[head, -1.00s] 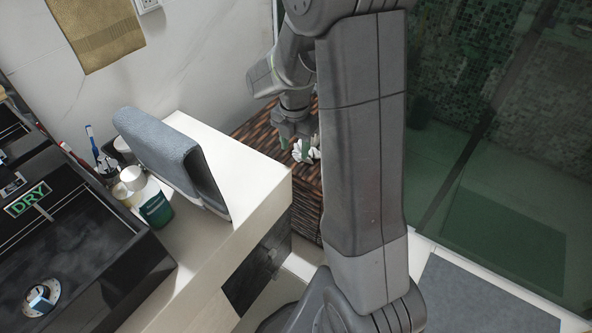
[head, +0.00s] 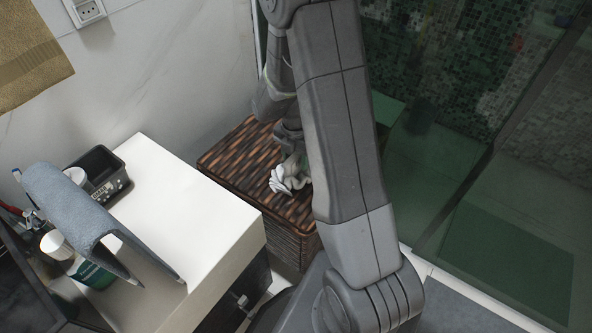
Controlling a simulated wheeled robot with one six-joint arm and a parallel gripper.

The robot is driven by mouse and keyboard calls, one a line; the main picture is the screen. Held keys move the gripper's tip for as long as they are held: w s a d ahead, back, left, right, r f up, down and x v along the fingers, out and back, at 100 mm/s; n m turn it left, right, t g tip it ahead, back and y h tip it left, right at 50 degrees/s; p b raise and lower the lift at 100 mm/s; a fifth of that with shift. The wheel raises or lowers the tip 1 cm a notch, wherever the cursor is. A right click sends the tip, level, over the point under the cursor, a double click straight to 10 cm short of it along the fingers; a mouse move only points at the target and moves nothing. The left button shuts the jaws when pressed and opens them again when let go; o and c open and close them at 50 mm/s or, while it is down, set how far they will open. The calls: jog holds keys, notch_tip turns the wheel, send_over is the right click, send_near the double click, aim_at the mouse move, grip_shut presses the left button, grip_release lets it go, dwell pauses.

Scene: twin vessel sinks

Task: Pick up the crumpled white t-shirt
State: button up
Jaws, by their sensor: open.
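The crumpled white t-shirt (head: 284,182) lies on the woven lid of a dark brown wicker basket (head: 232,151), in the middle of the head view. Its right part is hidden behind my arm. My gripper (head: 293,160) is just above and behind the t-shirt, pointing down at it. The fingertips are small, dark and partly covered by the cloth and arm, so I cannot tell whether they touch it. The jaws are open, and the t-shirt rests on the lid.
A white counter (head: 190,215) stands left of the basket. It holds a grey towel on a stand (head: 70,205), a black box (head: 100,172) and a green bottle (head: 92,272). A glass shower wall (head: 480,150) is at the right. The basket lid's left part is clear.

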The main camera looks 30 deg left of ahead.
jog(key=shift+f+b, duration=0.25)
jog(key=shift+b, duration=0.05)
dwell(0.4)
grip_shut()
